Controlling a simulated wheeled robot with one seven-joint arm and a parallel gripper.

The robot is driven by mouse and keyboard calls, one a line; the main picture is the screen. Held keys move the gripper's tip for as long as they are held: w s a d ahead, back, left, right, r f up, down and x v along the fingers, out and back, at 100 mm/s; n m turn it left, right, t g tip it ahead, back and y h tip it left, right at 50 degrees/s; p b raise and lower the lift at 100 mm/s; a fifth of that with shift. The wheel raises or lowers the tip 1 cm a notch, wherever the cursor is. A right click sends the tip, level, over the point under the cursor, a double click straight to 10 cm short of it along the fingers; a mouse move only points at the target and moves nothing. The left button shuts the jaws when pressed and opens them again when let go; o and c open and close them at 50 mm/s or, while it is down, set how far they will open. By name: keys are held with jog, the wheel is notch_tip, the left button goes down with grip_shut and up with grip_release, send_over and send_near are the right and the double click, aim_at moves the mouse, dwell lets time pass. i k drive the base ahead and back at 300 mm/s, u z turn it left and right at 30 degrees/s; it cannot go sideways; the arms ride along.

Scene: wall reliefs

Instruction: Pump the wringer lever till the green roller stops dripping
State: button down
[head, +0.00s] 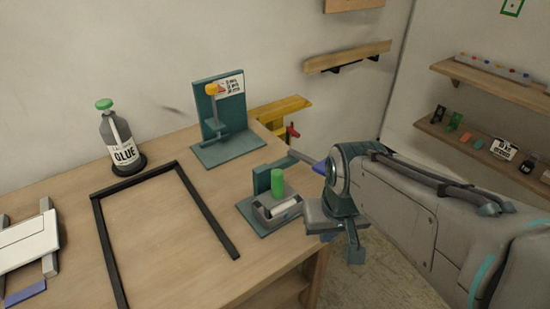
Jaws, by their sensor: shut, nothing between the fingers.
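The wringer (262,217) stands at the table's right front corner, with a teal base and upright plate. A green roller (277,184) stands upright over its grey tray (264,212), where a white cylinder lies. Drips are too small to tell. A grey bar with a blue end (319,167) shows behind the wringer, partly hidden by my arm; I cannot tell whether it is the lever. My gripper (356,256) is to the right of the wringer, past the table edge, pointing down. Its fingers are shut and empty, apart from the wringer.
A teal stand with a yellow knob (212,88) and a yellow clamp (283,107) are at the back. Wall shelves (490,85) are at right. Bare tabletop surrounds the frame.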

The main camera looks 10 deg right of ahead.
aim_at(309, 160)
jog(key=u, duration=3.55)
jog(key=k, duration=1.3)
jog(key=z, duration=2)
